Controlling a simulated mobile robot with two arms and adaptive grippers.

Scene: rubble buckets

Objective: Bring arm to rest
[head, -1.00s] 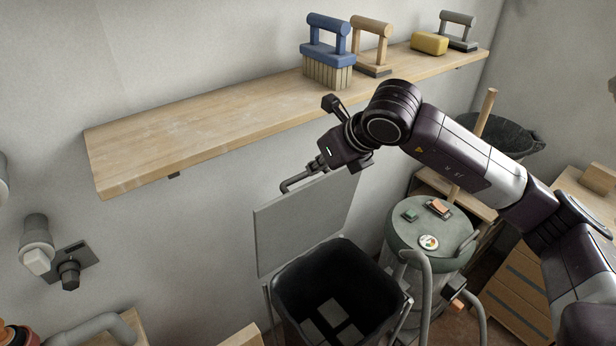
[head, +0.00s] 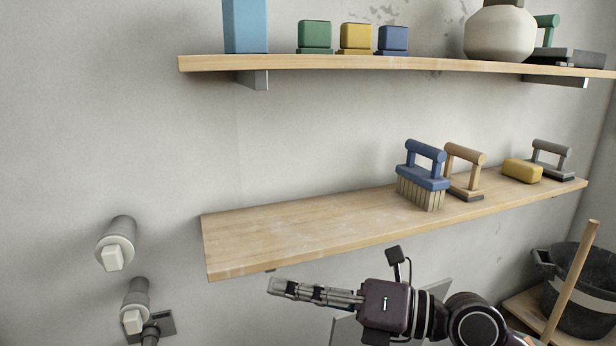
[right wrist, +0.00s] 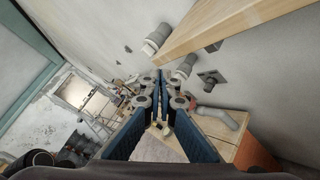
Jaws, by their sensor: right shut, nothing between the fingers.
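My right gripper (head: 275,286) is at the bottom middle of the head view, below the lower wooden shelf (head: 300,225) and apart from it. It points left, and its fingers are together with nothing between them. In the right wrist view the two blue-sided fingers (right wrist: 160,75) meet at their tips, and nothing is held. The right arm comes in from the bottom right. My left gripper is not in view.
The lower shelf holds a blue brush (head: 422,178), a tan float (head: 465,172), a yellow sponge (head: 522,171) and a grey tool (head: 551,160). An upper shelf (head: 400,64) runs above. Wall pipe fittings (head: 116,243) stick out at left. A black bucket (head: 580,290) stands at right.

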